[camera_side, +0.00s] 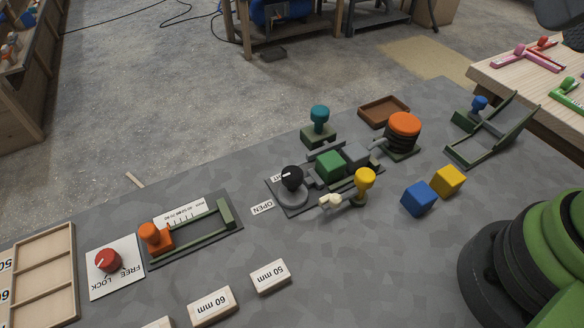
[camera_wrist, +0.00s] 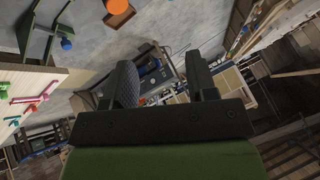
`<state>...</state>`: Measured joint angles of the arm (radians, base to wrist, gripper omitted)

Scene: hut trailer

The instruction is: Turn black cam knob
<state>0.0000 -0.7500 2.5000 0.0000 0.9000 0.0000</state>
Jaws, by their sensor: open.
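The black cam knob (camera_side: 291,178) stands upright on a round grey base at the left end of a dark fixture plate, in the middle of the side view. A white mark shows on its side. An OPEN label (camera_side: 262,207) lies to its left, and another label behind it is partly hidden. A green block (camera_side: 330,166) sits in the fixture to its right.
A yellow knob (camera_side: 365,179) stands right of the fixture, with blue (camera_side: 419,198) and yellow (camera_side: 447,181) cubes farther right. A teal knob (camera_side: 319,115) and orange ringed cylinder (camera_side: 403,131) stand behind. A red knob (camera_side: 108,260) is at left.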

